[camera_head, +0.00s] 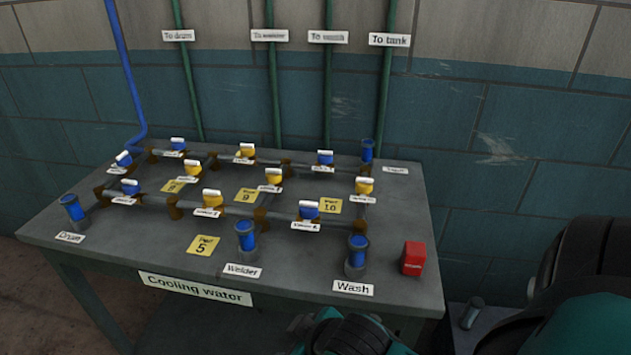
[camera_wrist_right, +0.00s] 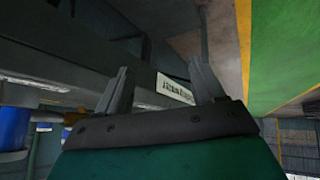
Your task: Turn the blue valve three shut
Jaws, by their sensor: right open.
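In the head view a grey table (camera_head: 405,240) carries a grid of pipes with several blue and yellow valves, each with a white handle or tag. Blue valves include one at the front middle (camera_head: 309,210), one at the back right (camera_head: 325,158), one at the back left (camera_head: 178,144) and two at the left side (camera_head: 131,187). Their small labels are too blurred to tell which is valve three. My right gripper (camera_wrist_right: 160,85) is open and empty in the right wrist view, with the table's edge and a white label beyond it. My left gripper is not seen.
A red box (camera_head: 413,258) stands at the table's right front. Blue-topped outlets labelled Drum (camera_head: 72,211), Welder (camera_head: 246,239) and Wash (camera_head: 357,255) stand along the front. Vertical green pipes run up the wall behind. The table's right side is mostly clear.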

